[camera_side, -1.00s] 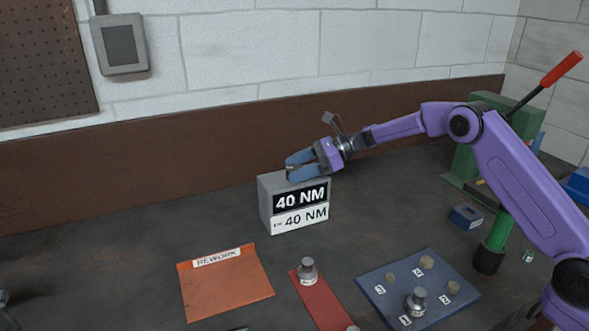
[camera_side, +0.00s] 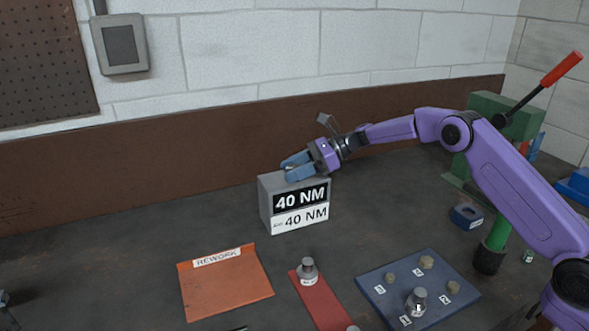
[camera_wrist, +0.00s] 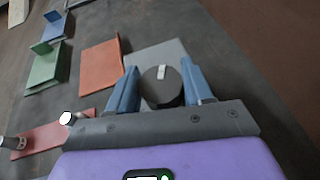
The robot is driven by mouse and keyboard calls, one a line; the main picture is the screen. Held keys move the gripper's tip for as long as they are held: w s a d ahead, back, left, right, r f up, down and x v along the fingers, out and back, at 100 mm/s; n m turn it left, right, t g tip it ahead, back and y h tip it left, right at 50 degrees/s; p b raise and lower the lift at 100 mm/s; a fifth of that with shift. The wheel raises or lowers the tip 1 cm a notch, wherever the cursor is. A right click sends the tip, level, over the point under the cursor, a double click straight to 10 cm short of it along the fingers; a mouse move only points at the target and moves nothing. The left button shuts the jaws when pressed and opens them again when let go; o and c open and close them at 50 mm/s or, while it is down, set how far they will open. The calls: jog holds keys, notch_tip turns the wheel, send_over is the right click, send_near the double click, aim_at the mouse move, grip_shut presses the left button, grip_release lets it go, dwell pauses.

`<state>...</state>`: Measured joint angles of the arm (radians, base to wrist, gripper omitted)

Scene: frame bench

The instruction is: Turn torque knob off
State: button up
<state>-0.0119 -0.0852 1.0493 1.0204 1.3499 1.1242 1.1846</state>
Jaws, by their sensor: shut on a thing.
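The grey torque box (camera_side: 265,205) stands on the bench near the back wall. Its front reads 40 NM on a black panel (camera_side: 300,197) and again on a white label (camera_side: 300,218). The torque knob (camera_wrist: 160,92) is dark and round with a white pointer mark, on the box's top face in the wrist view. My gripper (camera_side: 291,168) is over the box top, its blue fingers shut on opposite sides of the knob. The gripper (camera_wrist: 159,68) hides the knob in the side view.
An orange REWORK tray (camera_side: 225,285), a red mat (camera_side: 320,300) with a grey-capped part (camera_side: 307,270), and a blue numbered board (camera_side: 385,285) lie in front of the box. A green press (camera_side: 465,165) stands at right.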

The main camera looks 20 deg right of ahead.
jog(key=shift+w+n+g, duration=0.1)
jog(key=shift+n+g, duration=0.5)
jog(key=shift+g, duration=0.1)
jog(key=shift+n+g, duration=0.4)
jog(key=shift+g, duration=0.1)
jog(key=o, duration=1)
jog(key=shift+c, duration=0.2)
jog(key=shift+d, duration=0.1)
jog(key=v, duration=1.7)
jog(key=shift+d, duration=0.15)
